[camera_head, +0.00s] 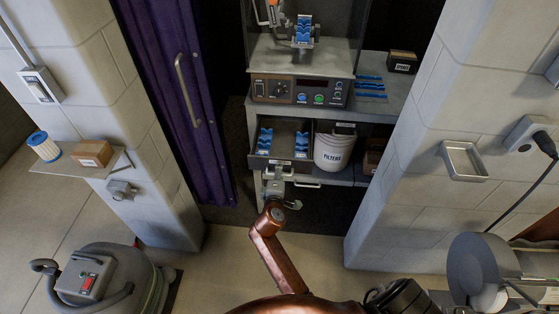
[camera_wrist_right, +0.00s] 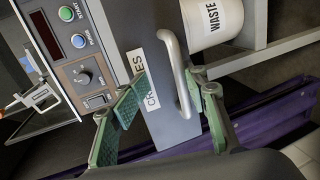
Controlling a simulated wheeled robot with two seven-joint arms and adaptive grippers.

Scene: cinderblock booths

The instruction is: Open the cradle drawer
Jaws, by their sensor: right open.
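My right gripper (camera_head: 274,186) is at the drawer front. In the right wrist view its green-padded fingers (camera_wrist_right: 165,105) are apart, with the handle end between them; I cannot tell whether they touch it. My left gripper is not in view.
A white bucket (camera_head: 333,152) stands right of the drawer. A control panel (camera_head: 300,90) sits on the counter above. A purple door (camera_head: 170,80) is at the left, and block walls (camera_head: 420,190) flank the booth. A grey machine (camera_head: 100,280) stands on the floor at left.

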